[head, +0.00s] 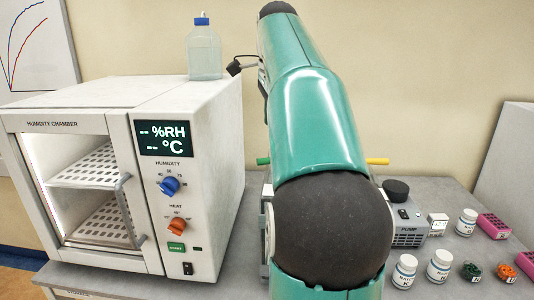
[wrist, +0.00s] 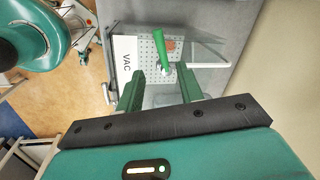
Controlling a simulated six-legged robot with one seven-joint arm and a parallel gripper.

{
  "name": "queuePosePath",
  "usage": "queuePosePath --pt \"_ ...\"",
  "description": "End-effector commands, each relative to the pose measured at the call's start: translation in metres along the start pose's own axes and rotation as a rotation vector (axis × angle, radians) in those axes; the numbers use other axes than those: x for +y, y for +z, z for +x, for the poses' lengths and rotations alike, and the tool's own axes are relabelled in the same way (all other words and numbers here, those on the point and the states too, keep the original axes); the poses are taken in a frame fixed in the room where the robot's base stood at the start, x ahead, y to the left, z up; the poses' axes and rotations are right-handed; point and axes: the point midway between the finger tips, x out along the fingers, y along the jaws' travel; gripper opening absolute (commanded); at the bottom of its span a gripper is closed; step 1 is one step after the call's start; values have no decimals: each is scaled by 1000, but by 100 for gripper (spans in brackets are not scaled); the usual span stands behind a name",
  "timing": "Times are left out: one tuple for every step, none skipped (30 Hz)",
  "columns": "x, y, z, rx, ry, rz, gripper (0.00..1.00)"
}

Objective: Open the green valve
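The green valve handle (wrist: 160,47) shows in the wrist view as a bright green lever on a light metal stem, beside a white "VAC" label (wrist: 125,62). In the head view only the end of the green handle (head: 263,161) shows, left of my arm; the rest is hidden behind the arm. My gripper (wrist: 161,86) is open, its two dark green fingers apart with nothing between them. In the wrist picture the lever lies just beyond the fingertips, between their lines. I see no contact with it.
The humidity chamber (head: 150,95) stands left, with a bottle (head: 205,55) on top. A yellow handle (head: 377,161) shows right of my arm. A pump (head: 408,225), white jars (head: 439,264) and a pink rack (head: 494,226) crowd the bench's right side. A perforated plate (wrist: 150,52) lies below the lever.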

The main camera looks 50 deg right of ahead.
Motion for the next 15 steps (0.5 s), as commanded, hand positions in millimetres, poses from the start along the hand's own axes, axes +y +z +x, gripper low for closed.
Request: queuePosePath --pt "1 0 11 -1 4 1 37" --pt "1 0 16 -1 5 0 37" --pt "1 0 25 -1 4 0 37" --pt "1 0 30 -1 4 -1 37" --pt "0 0 37 -1 4 -1 37" --pt "1 0 45 -1 5 -1 37" --pt "0 0 51 -1 4 0 37" --pt "0 1 57 -1 5 -1 37" --pt "0 1 64 -1 4 -2 37" --pt "0 2 69 -1 4 -2 37" --pt "-1 2 74 -1 3 -2 37" --pt "-1 2 80 -1 4 -2 37" --pt "-2 2 84 -1 2 -2 37" --pt "-2 2 87 -1 3 -2 37" --pt "-2 3 91 -1 3 -2 37"
